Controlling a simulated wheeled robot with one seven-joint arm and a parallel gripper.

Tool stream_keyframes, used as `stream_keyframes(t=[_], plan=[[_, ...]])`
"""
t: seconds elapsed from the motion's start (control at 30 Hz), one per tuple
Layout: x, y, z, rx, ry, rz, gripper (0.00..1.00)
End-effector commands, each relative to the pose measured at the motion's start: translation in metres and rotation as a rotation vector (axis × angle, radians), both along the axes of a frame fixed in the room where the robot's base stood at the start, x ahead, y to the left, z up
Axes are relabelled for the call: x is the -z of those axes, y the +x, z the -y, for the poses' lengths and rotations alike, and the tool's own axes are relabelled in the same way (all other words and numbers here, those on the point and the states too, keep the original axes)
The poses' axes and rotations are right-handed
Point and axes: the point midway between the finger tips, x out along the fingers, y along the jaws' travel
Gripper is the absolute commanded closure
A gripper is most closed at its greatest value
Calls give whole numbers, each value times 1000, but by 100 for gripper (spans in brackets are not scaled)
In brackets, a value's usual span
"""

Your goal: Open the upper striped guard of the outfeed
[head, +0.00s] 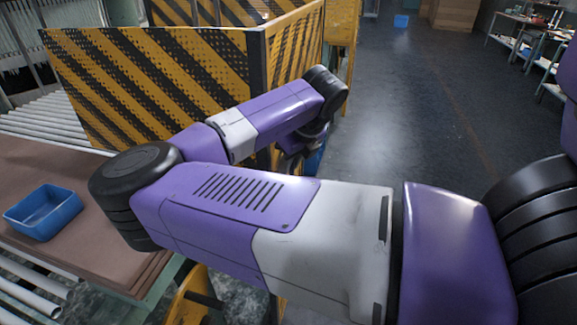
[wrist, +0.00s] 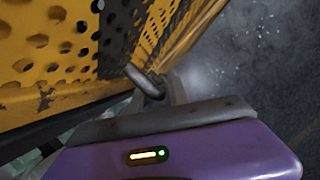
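The upper striped guard (head: 165,85) is a yellow panel with black diagonal stripes, standing upright above the rollers at the left in the head view. Its perforated yellow and black surface (wrist: 60,45) fills the upper left of the wrist view. A grey metal loop, which looks like a handle (wrist: 144,82), sticks out at the guard's lower edge. My gripper (wrist: 168,92) is right at this loop; I cannot tell whether it touches or grips it. In the head view my gripper is mostly hidden behind my arm, beside the guard's right end.
A blue bin (head: 45,211) sits on a brown board (head: 95,240) at the left. White rollers (head: 40,122) run behind it. The grey floor (head: 415,110) to the right of the guard is open. Shelving (head: 520,45) stands far right.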

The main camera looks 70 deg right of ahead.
Motion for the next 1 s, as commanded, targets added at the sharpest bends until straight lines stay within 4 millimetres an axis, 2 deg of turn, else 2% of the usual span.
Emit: stream_keyframes(t=[0.2, 0.47, 0.6, 1.0], plan=[[13, 5, 3, 1, 0, 0, 78], [14, 5, 3, 1, 0, 1, 78], [14, 5, 3, 1, 0, 1, 100], [14, 5, 3, 1, -1, 1, 100]])
